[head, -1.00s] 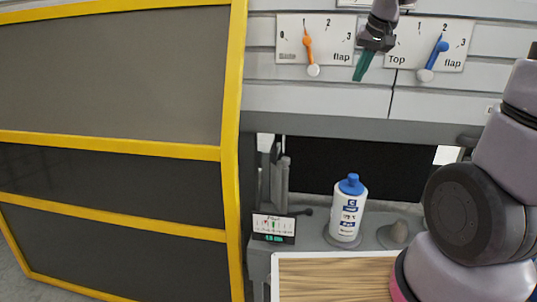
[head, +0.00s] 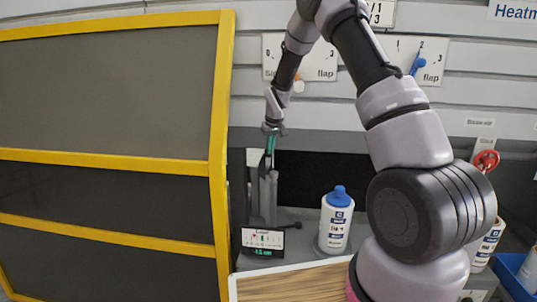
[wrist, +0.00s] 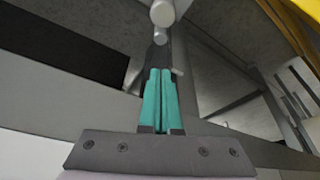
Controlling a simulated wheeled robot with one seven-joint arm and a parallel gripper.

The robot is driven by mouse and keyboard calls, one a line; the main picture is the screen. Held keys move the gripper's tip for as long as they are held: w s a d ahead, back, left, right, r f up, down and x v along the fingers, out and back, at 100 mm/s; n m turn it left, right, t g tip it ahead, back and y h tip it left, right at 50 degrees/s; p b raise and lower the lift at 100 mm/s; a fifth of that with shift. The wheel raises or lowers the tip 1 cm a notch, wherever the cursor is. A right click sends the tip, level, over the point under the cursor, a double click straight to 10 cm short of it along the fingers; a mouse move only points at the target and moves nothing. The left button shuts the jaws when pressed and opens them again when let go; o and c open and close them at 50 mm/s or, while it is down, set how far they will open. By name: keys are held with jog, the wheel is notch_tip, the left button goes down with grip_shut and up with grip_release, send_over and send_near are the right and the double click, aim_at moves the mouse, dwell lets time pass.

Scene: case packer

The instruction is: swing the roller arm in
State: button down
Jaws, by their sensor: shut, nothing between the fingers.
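The roller arm (head: 268,198) looks like grey upright cylinders on a bracket, standing left of the dark opening in the machine. My gripper (head: 269,152) points down just above the top of these cylinders, its teal fingers together with nothing between them. In the wrist view the shut fingers (wrist: 157,75) lie close below two pale round rod ends (wrist: 162,13), probably part of the roller arm. I cannot tell whether the fingertips touch it. The arm's lower bracket is partly hidden behind a small display.
The small display (head: 262,241) stands in front of the roller. A white bottle with a blue cap (head: 335,222) stands to its right. A yellow-framed guard door (head: 217,150) is close on the left. A wood-topped board (head: 295,283) lies in front.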

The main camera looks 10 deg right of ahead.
aim_at(272, 172)
jog(key=x, duration=0.7)
jog(key=shift+f, duration=0.3)
jog(key=shift+s+d+f, duration=0.1)
jog(key=shift+s+f, duration=0.1)
jog(key=shift+f, duration=0.1)
jog(key=shift+s+d, duration=0.1)
jog(key=shift+s, duration=0.75)
jog(key=shift+s+d, duration=0.15)
jog(key=shift+s, duration=0.7)
jog(key=shift+s, duration=0.1)
jog(key=shift+s+n+y, duration=0.3)
jog(key=shift+s+n, duration=0.6)
jog(key=shift+s, duration=0.05)
jog(key=s+d+n+g+y, duration=0.1)
jog(key=s+d+n, duration=0.3)
jog(key=s+n, duration=0.4)
jog(key=shift+s+g+y, duration=0.4)
jog(key=shift+s+y, duration=0.1)
jog(key=shift+y, duration=0.1)
